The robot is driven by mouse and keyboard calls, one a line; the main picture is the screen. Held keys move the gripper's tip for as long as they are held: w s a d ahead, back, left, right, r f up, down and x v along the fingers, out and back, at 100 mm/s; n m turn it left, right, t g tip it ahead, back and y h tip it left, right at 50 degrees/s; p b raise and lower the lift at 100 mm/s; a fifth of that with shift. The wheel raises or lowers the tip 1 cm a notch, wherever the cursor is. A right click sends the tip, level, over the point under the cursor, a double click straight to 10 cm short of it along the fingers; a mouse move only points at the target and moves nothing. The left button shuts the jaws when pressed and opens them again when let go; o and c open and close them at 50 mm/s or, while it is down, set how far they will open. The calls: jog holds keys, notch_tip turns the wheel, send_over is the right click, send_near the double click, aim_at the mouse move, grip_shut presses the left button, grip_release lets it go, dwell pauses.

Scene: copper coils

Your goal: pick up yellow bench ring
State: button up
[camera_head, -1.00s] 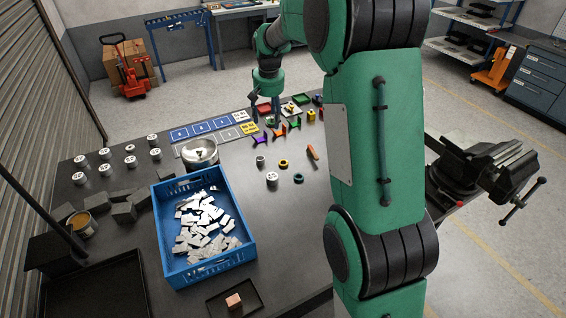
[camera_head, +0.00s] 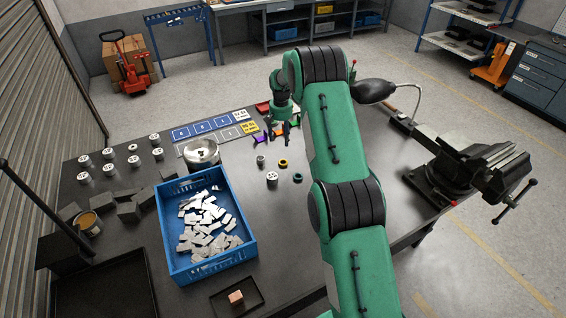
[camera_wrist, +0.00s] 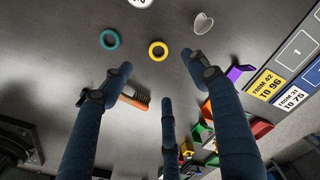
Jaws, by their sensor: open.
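The yellow bench ring (camera_wrist: 158,58) lies flat on the dark table, near the top middle of the wrist view. It also shows in the head view (camera_head: 283,163), small, near the middle of the table. My gripper (camera_wrist: 160,70) is open and empty, with its dark blue fingers spread. In the wrist view the ring appears just beyond the fingertips, between the left and right ones; I see no contact. A teal ring (camera_wrist: 109,47) lies to the left of the yellow one. In the head view the fingers are hard to make out.
A brush (camera_wrist: 135,101) lies close by in the wrist view, partly behind a finger. A small pale cup (camera_wrist: 203,23) and a purple piece (camera_wrist: 238,73) are to the right. A blue crate (camera_head: 253,236) of pale pieces and a vise (camera_head: 465,165) flank the work area.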

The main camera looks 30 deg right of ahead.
jog(key=shift+w+d+f, duration=0.1)
jog(key=shift+d+f, duration=0.15)
jog(key=shift+f, duration=0.4)
jog(key=shift+w+d+f, duration=0.1)
jog(key=shift+d+f, duration=0.15)
jog(key=shift+f, duration=0.35)
send_over(283, 160)
jog(key=s, duration=0.1)
jog(key=shift+s+a+f, duration=0.1)
jog(key=shift+a+f, duration=0.05)
jog(key=shift+f, duration=1.3)
jog(key=shift+w+a+f, duration=0.1)
jog(key=shift+a+f, duration=0.05)
jog(key=shift+f, duration=1.25)
jog(key=shift+s+a+f, duration=0.1)
jog(key=shift+a+f, duration=0.05)
jog(key=shift+f, duration=1.3)
jog(key=shift+f, duration=0.1)
jog(key=shift+s+f, duration=0.1)
jog(key=shift+f, duration=2.4)
jog(key=shift+c, duration=0.5)
jog(key=c, duration=1.3)
